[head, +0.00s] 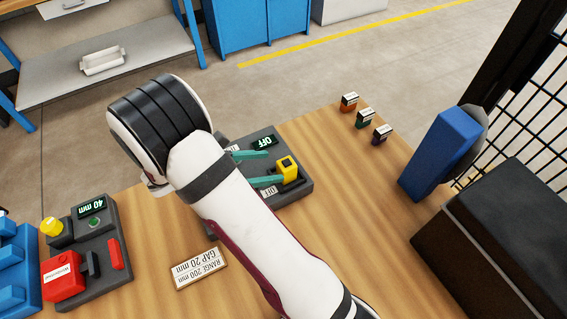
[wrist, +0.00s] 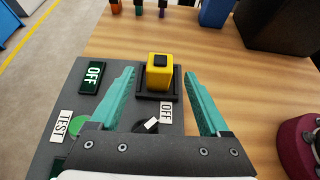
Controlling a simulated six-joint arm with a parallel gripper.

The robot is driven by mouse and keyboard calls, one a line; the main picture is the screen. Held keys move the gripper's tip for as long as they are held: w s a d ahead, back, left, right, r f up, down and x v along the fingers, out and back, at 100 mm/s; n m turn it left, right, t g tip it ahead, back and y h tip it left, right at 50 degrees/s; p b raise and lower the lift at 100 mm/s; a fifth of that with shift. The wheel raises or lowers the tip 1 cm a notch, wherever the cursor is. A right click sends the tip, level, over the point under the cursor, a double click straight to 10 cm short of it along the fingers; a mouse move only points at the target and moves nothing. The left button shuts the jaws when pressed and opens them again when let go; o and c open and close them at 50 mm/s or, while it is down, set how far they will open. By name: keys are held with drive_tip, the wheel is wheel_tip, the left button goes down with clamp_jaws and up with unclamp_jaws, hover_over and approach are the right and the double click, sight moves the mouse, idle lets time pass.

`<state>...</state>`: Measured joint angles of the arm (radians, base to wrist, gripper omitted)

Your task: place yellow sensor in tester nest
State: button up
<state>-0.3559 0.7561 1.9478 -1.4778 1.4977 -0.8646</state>
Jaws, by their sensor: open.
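The yellow sensor (head: 287,169) has a black top and sits upright in the square black tester nest (wrist: 142,95) on the dark grey tester (head: 299,190). The sensor also shows in the wrist view (wrist: 160,72). Whether it is fully seated I cannot tell. The tester display (wrist: 91,77) reads OFF. A green TEST button (wrist: 80,127) is at its left in the wrist view. My gripper (wrist: 161,80) is open, its teal fingers spread to either side of the sensor with clear gaps. In the head view my arm hides part of the tester.
Small orange (head: 349,102), green (head: 365,118) and purple (head: 381,135) blocks stand behind the tester. A blue block (head: 440,153) and black box (head: 500,245) are at right. A label card (head: 199,268) and a 40 mm device (head: 92,245) are at front left.

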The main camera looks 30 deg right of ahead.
drive_tip(key=v, duration=0.5)
drive_tip(key=s+r+m+g+y, duration=0.2)
drive_tip(key=s+r+m+y, duration=0.2)
drive_tip(key=s+m, duration=0.3)
drive_tip(key=s+r+m+g+y, duration=0.1)
drive_tip(key=s+r+m+y, duration=0.25)
drive_tip(key=s+m, duration=0.35)
drive_tip(key=s+a+m+t+y, duration=0.2)
drive_tip(key=s+a+m+y, duration=0.3)
drive_tip(key=s+m, duration=0.3)
drive_tip(key=shift+a+r+m+t+y, duration=0.4)
drive_tip(key=shift+r+m+y, duration=0.1)
drive_tip(key=shift+m+y, duration=0.3)
